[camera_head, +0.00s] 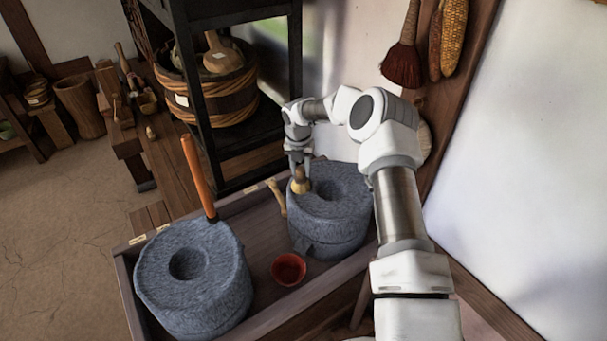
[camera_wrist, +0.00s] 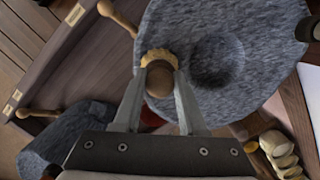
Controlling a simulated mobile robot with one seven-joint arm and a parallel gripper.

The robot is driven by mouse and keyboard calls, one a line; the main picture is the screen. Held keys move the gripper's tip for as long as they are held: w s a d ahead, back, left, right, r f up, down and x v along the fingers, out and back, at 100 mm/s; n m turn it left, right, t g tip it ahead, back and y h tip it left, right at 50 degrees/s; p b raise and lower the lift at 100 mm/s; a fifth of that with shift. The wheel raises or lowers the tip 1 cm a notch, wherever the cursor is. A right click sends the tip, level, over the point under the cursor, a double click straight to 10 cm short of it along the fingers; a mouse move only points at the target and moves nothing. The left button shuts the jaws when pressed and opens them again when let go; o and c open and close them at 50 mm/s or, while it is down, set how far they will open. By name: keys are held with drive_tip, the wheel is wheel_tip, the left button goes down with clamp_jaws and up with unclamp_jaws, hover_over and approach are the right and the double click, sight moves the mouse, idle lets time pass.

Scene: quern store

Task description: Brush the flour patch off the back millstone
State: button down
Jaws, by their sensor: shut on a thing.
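The back millstone (camera_head: 342,215) is a grey, rough stone with a round hollow in its top, standing at the right end of a wooden trough. In the wrist view, its top (camera_wrist: 265,75) fills the upper right. My gripper (camera_head: 299,165) is over its left part, shut on a small brush (camera_head: 301,186) with a brown wooden knob and tan bristles. In the wrist view, the brush (camera_wrist: 158,60) sits between the fingers, bristles at the stone's left edge area; I cannot tell whether they touch. I see no clear flour patch; the brush and gripper cover part of the top.
The front millstone (camera_head: 225,285) stands at the trough's left, with a tall orange handle (camera_head: 198,175) behind it. A red bowl (camera_head: 288,270) lies between the stones. A wooden peg (camera_head: 278,197) sticks out beside the back stone.

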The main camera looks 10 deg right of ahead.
drive_tip(key=shift+w+a, duration=0.1)
drive_tip(key=shift+w, duration=0.4)
drive_tip(key=shift+r, duration=0.15)
drive_tip(key=shift+r+p, duration=1.8)
drive_tip(key=shift+r, duration=1.1)
drive_tip(key=shift+r+p, duration=1.1)
drive_tip(key=shift+r, duration=0.45)
drive_tip(key=shift+f, duration=0.1)
drive_tip(key=shift+f+b, duration=1.95)
drive_tip(key=shift+f, duration=1.5)
drive_tip(key=shift+f+b, duration=0.65)
drive_tip(key=shift+f, duration=0.4)
